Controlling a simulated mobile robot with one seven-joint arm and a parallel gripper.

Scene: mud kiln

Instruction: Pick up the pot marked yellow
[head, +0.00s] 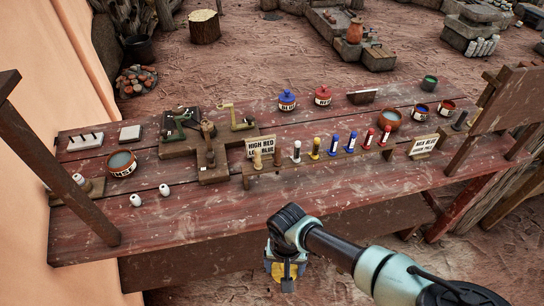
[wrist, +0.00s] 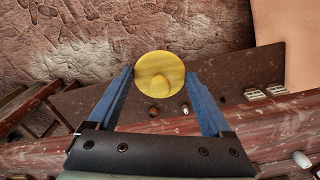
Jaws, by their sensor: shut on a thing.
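The pot marked yellow (wrist: 163,66) shows its round yellow lid with a knob in the wrist view. It sits between the two blue fingers of my gripper (wrist: 158,76), which is shut on it. In the head view, a little of the pot's yellow (head: 275,269) shows beneath my gripper (head: 286,272), in front of the table's near edge. Much of the pot is hidden there by the gripper. The blue pot (head: 287,100) and the red pot (head: 323,95) stand at the back of the table.
The worn red table (head: 220,212) fills the middle. A rack (head: 320,160) holds several coloured vials, with a sign (head: 261,146) behind it. Two small white pieces (head: 164,190) lie front left. A wooden post (head: 60,160) rises at the left. The table's front middle is bare.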

